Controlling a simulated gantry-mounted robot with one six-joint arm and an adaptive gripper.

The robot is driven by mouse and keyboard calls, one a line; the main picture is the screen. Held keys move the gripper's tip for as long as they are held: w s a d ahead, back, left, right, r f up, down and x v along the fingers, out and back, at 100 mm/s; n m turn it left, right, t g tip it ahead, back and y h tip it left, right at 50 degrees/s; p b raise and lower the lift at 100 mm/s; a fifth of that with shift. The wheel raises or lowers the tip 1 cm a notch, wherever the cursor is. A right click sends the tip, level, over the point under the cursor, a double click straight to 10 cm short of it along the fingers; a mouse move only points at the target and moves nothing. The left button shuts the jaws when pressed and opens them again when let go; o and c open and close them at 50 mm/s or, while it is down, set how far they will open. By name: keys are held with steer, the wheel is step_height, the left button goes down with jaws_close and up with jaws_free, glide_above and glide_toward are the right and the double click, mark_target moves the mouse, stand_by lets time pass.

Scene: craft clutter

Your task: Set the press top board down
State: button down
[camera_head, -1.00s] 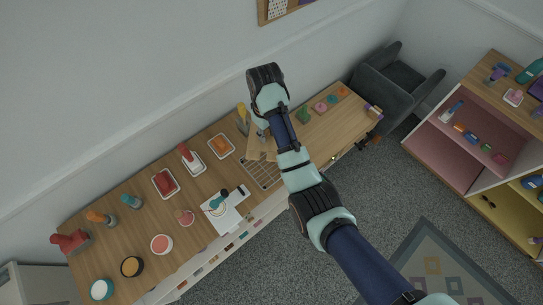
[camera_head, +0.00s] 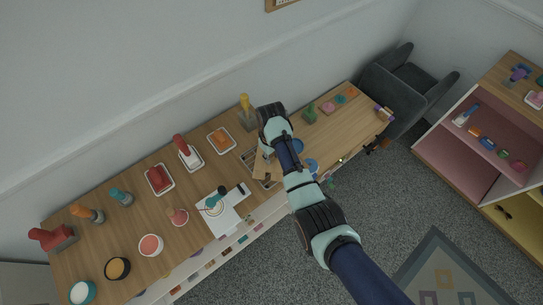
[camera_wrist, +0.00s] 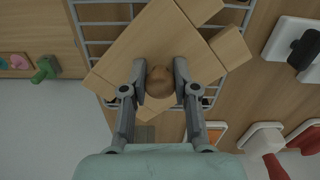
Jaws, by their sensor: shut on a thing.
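The press top board (camera_wrist: 140,45) is a flat, light wooden board with a round brown knob (camera_wrist: 160,84) on top. In the wrist view, my gripper (camera_wrist: 160,76) is shut on the knob, one finger on each side. The board lies over a wire rack (camera_wrist: 94,32), turned at an angle to its bars. Whether it touches the rack, I cannot tell. In the head view, a piece of the board (camera_head: 262,167) shows beside my arm, which hides the rest. Pale wooden blocks (camera_wrist: 231,48) show at the board's edge.
The long wooden table (camera_head: 130,215) holds a white sheet (camera_head: 226,215) with tools, trays such as one with an orange block (camera_head: 220,140), and a green stamp (camera_head: 309,115). A yellow-handled tool (camera_head: 246,108) stands behind the rack. A grey armchair (camera_head: 405,85) is at the right.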

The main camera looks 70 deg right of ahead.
steer(key=c, duration=0.9)
jaws_free()
steer(key=shift+f, duration=0.15)
step_height(320, 180, up, 12)
steer(key=p, duration=0.2)
steer(key=shift+p, duration=0.35)
